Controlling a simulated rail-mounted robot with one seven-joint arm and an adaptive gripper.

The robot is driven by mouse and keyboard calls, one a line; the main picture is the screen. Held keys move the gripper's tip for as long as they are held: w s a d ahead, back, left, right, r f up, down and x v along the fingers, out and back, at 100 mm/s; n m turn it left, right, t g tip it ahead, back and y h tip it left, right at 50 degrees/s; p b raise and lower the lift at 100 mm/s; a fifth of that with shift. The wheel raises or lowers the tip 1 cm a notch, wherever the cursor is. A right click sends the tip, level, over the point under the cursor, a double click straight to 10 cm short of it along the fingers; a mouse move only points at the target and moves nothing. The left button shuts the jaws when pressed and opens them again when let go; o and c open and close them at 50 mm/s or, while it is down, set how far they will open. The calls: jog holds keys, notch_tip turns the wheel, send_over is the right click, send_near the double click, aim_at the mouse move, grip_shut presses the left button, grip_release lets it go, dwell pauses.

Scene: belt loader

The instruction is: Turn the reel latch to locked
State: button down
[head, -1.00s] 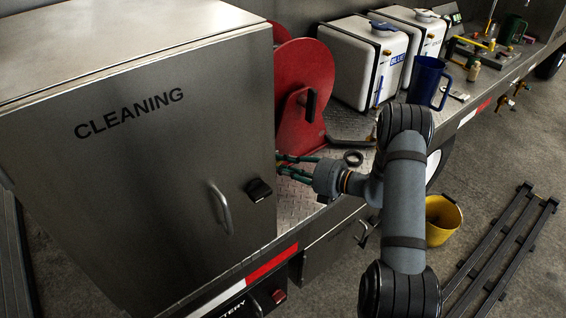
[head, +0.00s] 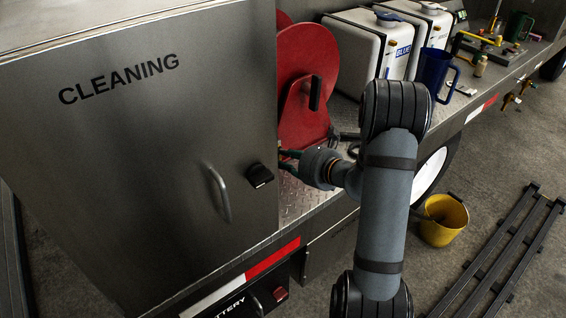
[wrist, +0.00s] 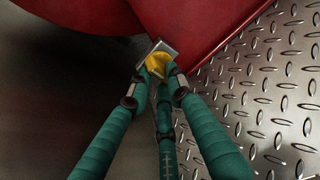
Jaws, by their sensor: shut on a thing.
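The red hose reel (head: 305,75) stands on the deck behind the cleaning cabinet; its red side also fills the top of the wrist view (wrist: 190,25). In the wrist view the reel latch (wrist: 158,60), a small yellow piece with a grey metal plate, sits at the reel's lower edge. My gripper (wrist: 160,72) has green fingers closed around the yellow piece. In the head view my gripper (head: 288,158) reaches in beside the reel's base, its fingertips partly hidden by the cabinet edge. I cannot tell the latch's setting.
The steel CLEANING cabinet (head: 130,140) stands close on the left. Treadplate deck (wrist: 270,90) lies right of the fingers. White tanks (head: 360,50) and a blue jug (head: 435,72) stand farther along. A yellow bucket (head: 443,220) is on the floor.

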jog(key=shift+f+n+b, duration=0.1)
jog(key=shift+n+b, duration=0.3)
jog(key=shift+b, duration=0.2)
jog(key=c, duration=1.6)
grip_release()
jog(key=shift+o, duration=0.2)
jog(key=shift+h, duration=0.3)
jog(key=v, duration=1.2)
jog(key=shift+s+f, duration=0.1)
jog(key=shift+s, duration=0.05)
jog(key=shift+a, duration=0.15)
